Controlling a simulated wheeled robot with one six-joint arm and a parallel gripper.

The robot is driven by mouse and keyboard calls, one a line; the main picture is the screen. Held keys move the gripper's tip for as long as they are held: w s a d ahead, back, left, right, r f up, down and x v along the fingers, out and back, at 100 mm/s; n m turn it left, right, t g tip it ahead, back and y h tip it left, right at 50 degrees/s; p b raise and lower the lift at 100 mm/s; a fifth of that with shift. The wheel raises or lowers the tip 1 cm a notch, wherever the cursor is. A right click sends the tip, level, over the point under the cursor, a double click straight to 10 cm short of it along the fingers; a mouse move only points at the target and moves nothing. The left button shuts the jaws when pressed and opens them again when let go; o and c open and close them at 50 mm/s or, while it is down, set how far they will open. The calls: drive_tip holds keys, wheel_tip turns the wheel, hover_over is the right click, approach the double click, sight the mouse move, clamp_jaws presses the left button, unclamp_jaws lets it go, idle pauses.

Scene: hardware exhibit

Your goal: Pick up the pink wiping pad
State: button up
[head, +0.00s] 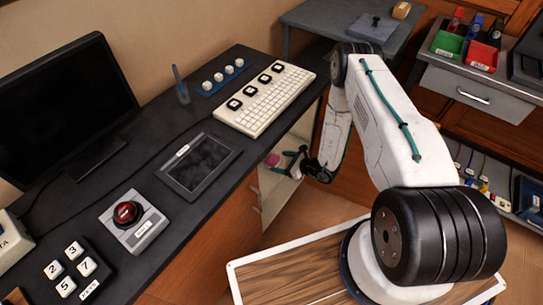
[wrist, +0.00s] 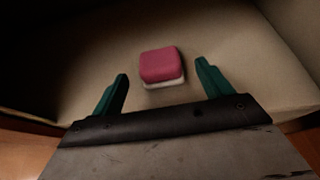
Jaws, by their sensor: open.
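The pink wiping pad (wrist: 163,64) has a pink top and a pale layer under it. In the wrist view it lies on a beige surface, ahead of and between the two green fingers. My gripper (wrist: 163,82) is open and empty, and I see no finger touching the pad. In the head view my gripper (head: 288,163) reaches down at the side of the dark desk, into an open compartment below the desktop. A small part of the pink pad (head: 272,159) shows there, left of the fingers.
The dark desk (head: 165,135) carries a monitor, keyboard, tablet and a red button box (head: 130,217). The desk edge is close to my gripper. In the wrist view the beige shelf (wrist: 225,45) is clear around the pad, with dark walls around it. A grey drawer cabinet (head: 465,90) stands at right.

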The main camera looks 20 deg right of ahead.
sight(270, 159)
drive_tip(key=shift+x, duration=0.95)
drive_tip(key=x, duration=0.5)
drive_tip(key=shift+w, duration=0.1)
drive_tip(key=c, duration=1)
